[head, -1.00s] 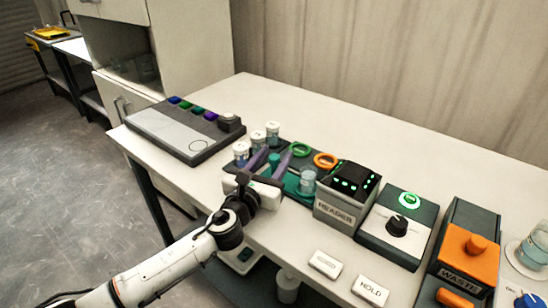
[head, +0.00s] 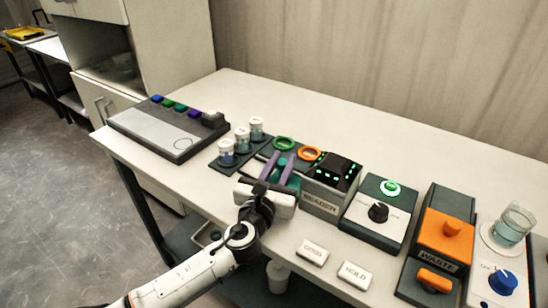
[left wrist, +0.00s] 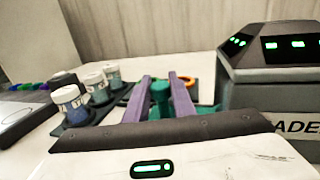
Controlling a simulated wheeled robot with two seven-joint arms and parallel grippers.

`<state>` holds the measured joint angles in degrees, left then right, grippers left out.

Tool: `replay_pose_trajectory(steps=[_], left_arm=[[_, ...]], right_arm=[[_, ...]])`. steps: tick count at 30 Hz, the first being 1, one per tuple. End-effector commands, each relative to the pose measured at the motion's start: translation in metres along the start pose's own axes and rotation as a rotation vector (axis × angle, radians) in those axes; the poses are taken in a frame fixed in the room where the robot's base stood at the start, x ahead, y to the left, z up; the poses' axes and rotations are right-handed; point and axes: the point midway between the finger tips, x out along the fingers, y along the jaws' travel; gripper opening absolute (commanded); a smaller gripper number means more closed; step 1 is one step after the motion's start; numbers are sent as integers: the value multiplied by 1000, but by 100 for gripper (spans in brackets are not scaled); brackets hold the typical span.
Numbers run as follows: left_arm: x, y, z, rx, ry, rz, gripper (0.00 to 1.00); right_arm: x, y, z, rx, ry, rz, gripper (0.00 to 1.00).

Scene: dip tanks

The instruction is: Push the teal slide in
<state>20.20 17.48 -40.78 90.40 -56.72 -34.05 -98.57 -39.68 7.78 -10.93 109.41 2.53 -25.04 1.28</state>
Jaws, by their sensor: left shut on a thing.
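The teal slide (head: 293,182) lies at the left side of the grey READER box (head: 330,186), and its right part is hidden, seemingly inside the box. My left gripper (head: 280,166) has its purple fingers shut on the slide's upright teal knob. In the left wrist view the teal knob of the slide (left wrist: 160,98) stands between the two purple fingers (left wrist: 160,90). The READER (left wrist: 272,85) is close on the right there. No vial shows on the visible part of the slide. My right gripper is out of view.
Several white-capped vials (head: 242,138) stand in a dark rack left of the gripper. A green ring (head: 284,143) and an orange ring (head: 309,153) lie behind it. A dial box (head: 378,212) and the WASTE unit (head: 442,240) stand to the right. White GOOD and HOLD plates lie in front.

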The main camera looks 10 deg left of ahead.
Motion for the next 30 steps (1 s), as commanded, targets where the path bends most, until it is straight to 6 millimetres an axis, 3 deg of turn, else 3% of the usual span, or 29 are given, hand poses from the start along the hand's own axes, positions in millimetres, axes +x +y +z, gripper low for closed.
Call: replay_pose_trajectory(steps=[4,5,8,20,30], left_arm=[[0,2,-1,0,1,4,0],[0,2,-1,0,1,4,24],[0,2,-1,0,1,4,41],[-8,2,-1,1,1,2,41],[-71,2,-2,0,3,1,41]], right_arm=[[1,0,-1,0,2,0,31],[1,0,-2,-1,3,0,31],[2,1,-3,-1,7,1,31],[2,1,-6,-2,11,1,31],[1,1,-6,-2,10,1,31]])
